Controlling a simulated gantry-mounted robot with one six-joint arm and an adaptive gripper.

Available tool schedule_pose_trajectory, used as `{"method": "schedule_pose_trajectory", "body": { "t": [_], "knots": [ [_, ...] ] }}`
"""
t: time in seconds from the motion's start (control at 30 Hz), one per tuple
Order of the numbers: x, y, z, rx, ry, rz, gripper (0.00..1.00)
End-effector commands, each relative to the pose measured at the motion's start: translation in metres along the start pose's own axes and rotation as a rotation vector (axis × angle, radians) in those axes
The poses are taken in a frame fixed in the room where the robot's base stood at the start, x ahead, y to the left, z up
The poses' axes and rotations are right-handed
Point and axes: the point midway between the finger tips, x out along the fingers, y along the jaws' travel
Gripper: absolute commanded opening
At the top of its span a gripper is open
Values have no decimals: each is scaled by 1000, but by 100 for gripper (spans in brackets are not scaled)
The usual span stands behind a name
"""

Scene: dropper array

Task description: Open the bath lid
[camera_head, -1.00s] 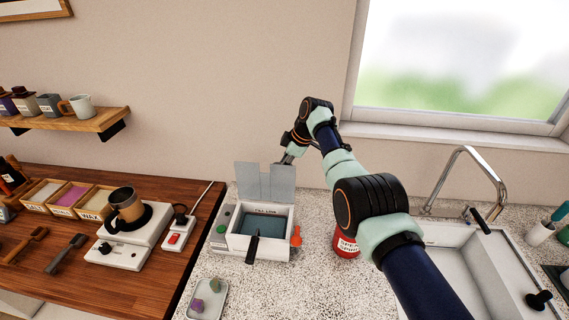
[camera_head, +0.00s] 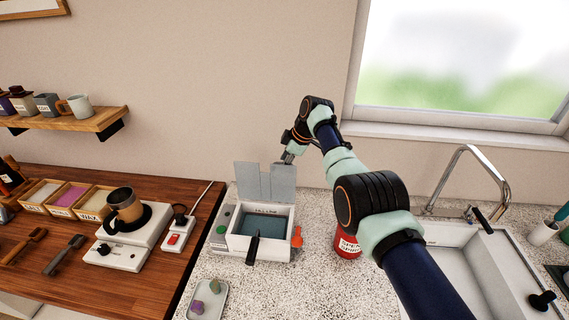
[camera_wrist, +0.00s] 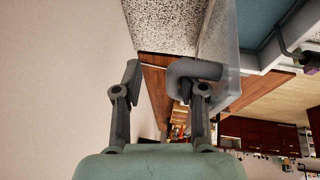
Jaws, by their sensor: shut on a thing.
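The white bath (camera_head: 262,255) stands on the speckled counter with blue-grey liquid inside and a black-handled tool at its front. Its grey translucent lid (camera_head: 266,183) stands upright along the back edge, so the bath is open. My gripper (camera_head: 288,157) is behind the lid's upper right part, and its fingertips are partly hidden in the head view. In the wrist view, my gripper (camera_wrist: 160,80) is beside the lid panel (camera_wrist: 222,65).
A red labelled container (camera_head: 346,244) stands right of the bath, under my arm. A small tray (camera_head: 207,300) lies in front. A scale with a cup (camera_head: 126,205) is left on the wooden counter. The sink (camera_head: 470,265) is at right; the wall is close behind.

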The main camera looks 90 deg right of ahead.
Motion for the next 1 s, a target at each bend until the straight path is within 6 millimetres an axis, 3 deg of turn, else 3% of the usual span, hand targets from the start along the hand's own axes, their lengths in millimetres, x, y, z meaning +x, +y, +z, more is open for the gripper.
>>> {"method": "schedule_pose_trajectory", "body": {
  "t": [0.27,0.5,0.63,0.8,1.0],
  "knots": [
    [-28,7,4,4,-3,21,23],
    [-86,3,2,4,-1,12,23],
    [-108,1,1,4,0,6,23],
    [-119,-1,0,3,1,1,23],
    [-119,-2,0,3,1,-2,23]
  ]
}}
